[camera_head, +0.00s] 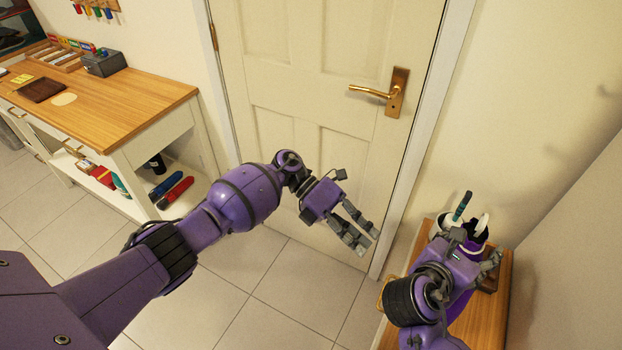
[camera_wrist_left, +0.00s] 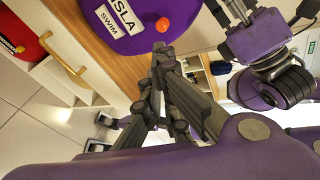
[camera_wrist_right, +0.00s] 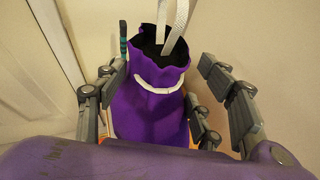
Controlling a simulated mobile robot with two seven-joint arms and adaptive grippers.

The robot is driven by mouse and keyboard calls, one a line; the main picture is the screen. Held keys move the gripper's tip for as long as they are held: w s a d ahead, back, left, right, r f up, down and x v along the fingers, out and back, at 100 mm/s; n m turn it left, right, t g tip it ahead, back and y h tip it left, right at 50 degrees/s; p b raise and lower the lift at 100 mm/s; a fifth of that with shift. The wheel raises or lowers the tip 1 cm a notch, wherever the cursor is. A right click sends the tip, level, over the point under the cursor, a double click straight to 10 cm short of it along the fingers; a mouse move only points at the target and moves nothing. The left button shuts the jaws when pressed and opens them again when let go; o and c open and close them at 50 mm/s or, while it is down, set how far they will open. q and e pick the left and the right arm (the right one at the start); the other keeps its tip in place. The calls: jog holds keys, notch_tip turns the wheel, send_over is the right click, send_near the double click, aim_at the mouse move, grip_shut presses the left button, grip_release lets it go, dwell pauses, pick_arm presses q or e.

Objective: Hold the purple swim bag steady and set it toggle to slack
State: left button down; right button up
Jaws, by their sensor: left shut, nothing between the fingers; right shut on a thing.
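The purple swim bag (camera_wrist_right: 150,112) stands between the fingers of my right gripper in the right wrist view, its dark mouth open at the top and a white cord rising from it. In the head view the bag (camera_head: 474,236) is mostly hidden behind my right gripper (camera_head: 482,252), which is shut on it. In the left wrist view the bag (camera_wrist_left: 120,38) shows a white "ISLA SWIM" label and an orange toggle (camera_wrist_left: 163,25). My left gripper (camera_head: 362,238) is shut and empty, apart from the bag. Its fingertips (camera_wrist_left: 161,48) appear just beside the toggle in the left wrist view.
The bag is on a small wooden bench (camera_head: 485,325) by the right wall. A white container with a teal-handled item (camera_head: 463,205) stands beside it. A closed door (camera_head: 300,85) is behind my left gripper. A wooden-topped cabinet (camera_head: 130,98) is at left; tiled floor between is clear.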

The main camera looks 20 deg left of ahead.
jog(key=shift+f, duration=0.15)
jog(key=shift+s, duration=0.1)
pick_arm(q)
jog(key=s+d+r+n+t+y, duration=0.1)
jog(key=d+r+n+t, duration=0.15)
jog(key=r+n, duration=0.45)
jog(key=s+d+r+n+t+y, duration=0.1)
jog(key=d+r+n+y, duration=0.15)
jog(key=n, duration=0.95)
pick_arm(e)
jog(key=shift+f, duration=0.1)
pick_arm(q)
jog(key=d+f+n, duration=0.2)
jog(key=d+f, duration=0.5)
jog(key=d, duration=0.1)
jog(key=shift+s+h, duration=0.35)
jog(key=shift+s, duration=0.05)
jog(key=shift+d+t, duration=0.1)
jog(key=shift+t, duration=0.15)
